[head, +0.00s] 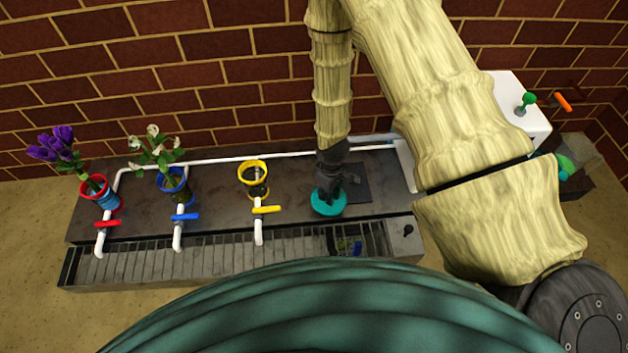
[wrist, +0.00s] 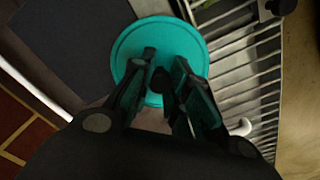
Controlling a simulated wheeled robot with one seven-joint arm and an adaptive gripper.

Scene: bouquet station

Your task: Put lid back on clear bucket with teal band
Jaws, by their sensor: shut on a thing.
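The lid (head: 327,207) is a flat teal disc with a raised rim, seen from above. It shows large in the wrist view (wrist: 186,39). My gripper (head: 329,190) points down over the lid's middle. In the wrist view its two black fingers (wrist: 164,62) are shut on a small dark knob at the lid's centre. The clear bucket with the teal band cannot be made out; whether it stands beneath the lid is hidden by the lid and the fingers.
A dark square panel (head: 355,179) lies beside the lid. Red (head: 95,187), blue (head: 171,179) and yellow (head: 252,172) ringed containers stand left on the counter; two hold flowers. White pipes with coloured handles run in front. A slatted grate (head: 200,254) lines the front edge.

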